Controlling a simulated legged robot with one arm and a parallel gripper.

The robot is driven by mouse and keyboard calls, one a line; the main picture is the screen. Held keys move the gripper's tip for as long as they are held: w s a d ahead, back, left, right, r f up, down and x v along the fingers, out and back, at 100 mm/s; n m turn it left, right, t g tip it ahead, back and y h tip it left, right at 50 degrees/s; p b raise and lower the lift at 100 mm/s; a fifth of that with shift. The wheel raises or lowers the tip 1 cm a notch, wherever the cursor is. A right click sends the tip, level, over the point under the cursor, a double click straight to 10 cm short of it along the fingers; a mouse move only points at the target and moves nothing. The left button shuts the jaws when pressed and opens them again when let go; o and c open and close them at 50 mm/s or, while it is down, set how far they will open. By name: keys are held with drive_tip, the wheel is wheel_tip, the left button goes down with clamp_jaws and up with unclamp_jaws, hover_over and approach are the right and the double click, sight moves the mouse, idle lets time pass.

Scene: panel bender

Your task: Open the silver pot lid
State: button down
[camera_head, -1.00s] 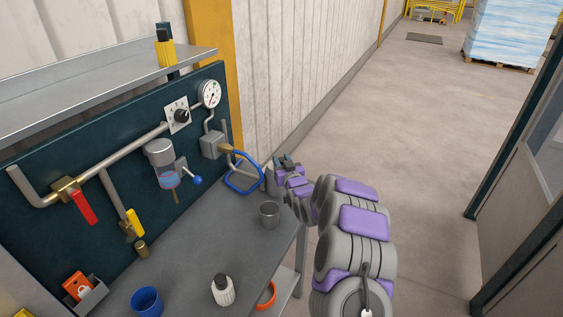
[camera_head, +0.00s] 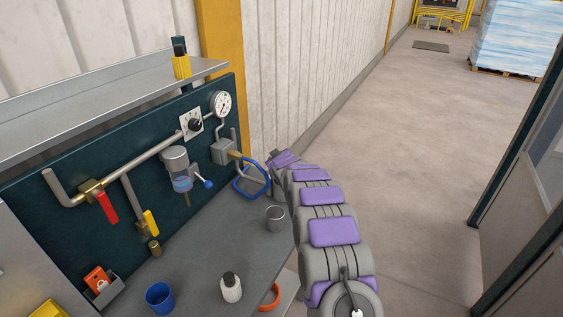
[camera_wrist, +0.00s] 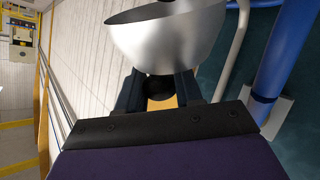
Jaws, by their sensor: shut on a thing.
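A rounded silver lid (camera_wrist: 165,38) fills the upper middle of the wrist view, with a dark opening at its top edge. A black knob (camera_wrist: 160,88) sticks out from it towards me. My gripper (camera_wrist: 159,86) has one dark finger on each side of this knob and is shut on it. How far the lid stands open, and the pot itself, cannot be told from this view. In the head view my arm hides my gripper and the lid.
A dark panel with pipes, a red lever (camera_head: 107,206) and a gauge (camera_head: 220,104) stands behind the bench (camera_head: 200,265). A blue loop (camera_head: 250,178) is close left of my arm's end. A metal cup (camera_head: 275,218), blue cup (camera_head: 160,297) and white bottle (camera_head: 231,287) stand on the bench.

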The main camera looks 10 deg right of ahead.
drive_tip(key=shift+w+a+r+n+g+h+p, duration=0.35)
drive_tip(key=shift+w+a+n+g, duration=0.15)
drive_tip(key=shift+a+g, duration=0.15)
drive_tip(key=shift+w+a+f+g+h+p, duration=0.15)
drive_tip(key=shift+w+a+g+h+p, duration=0.1)
drive_tip(key=shift+a+h+p, duration=0.15)
drive_tip(key=shift+n, duration=0.3)
drive_tip(key=c, duration=0.8)
unclamp_jaws()
drive_tip(key=shift+a, duration=0.1)
drive_tip(key=b+v, duration=0.1)
drive_tip(key=v, duration=1.6)
drive_tip(key=shift+b, duration=0.35)
